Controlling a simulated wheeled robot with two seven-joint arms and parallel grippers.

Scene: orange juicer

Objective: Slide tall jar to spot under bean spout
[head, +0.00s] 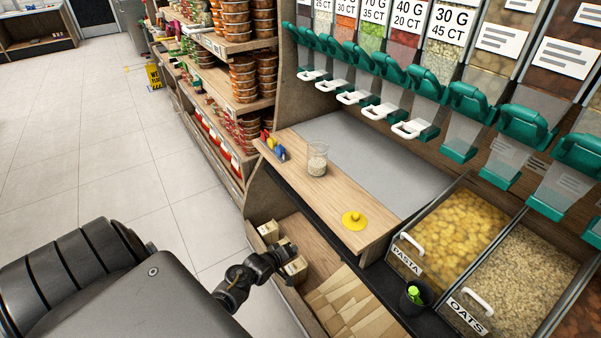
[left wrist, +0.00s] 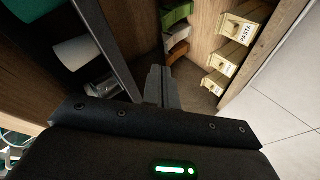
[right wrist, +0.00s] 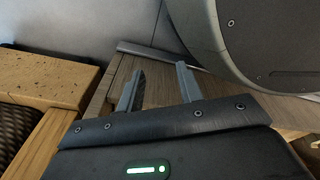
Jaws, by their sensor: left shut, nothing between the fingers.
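A clear jar (head: 317,168) with pale contents in its lower part stands upright on the wooden front strip of the counter. A row of bins with green-topped spouts (head: 415,78) hangs above the grey shelf surface (head: 372,150) behind the jar. I cannot tell which spout is for beans. My left gripper (head: 287,252) is below the counter's front edge, by the lower shelf, apart from the jar. Its fingers show together and empty in the left wrist view (left wrist: 161,75). My right gripper (right wrist: 160,70) is open and empty; it is not in the head view.
A yellow knobbed disc (head: 354,221) lies on the wooden strip right of the jar, and small coloured items (head: 272,146) stand left of it. Pasta (head: 448,228) and oats (head: 520,270) bins are at the right. Small labelled boxes (left wrist: 238,27) line the lower shelf.

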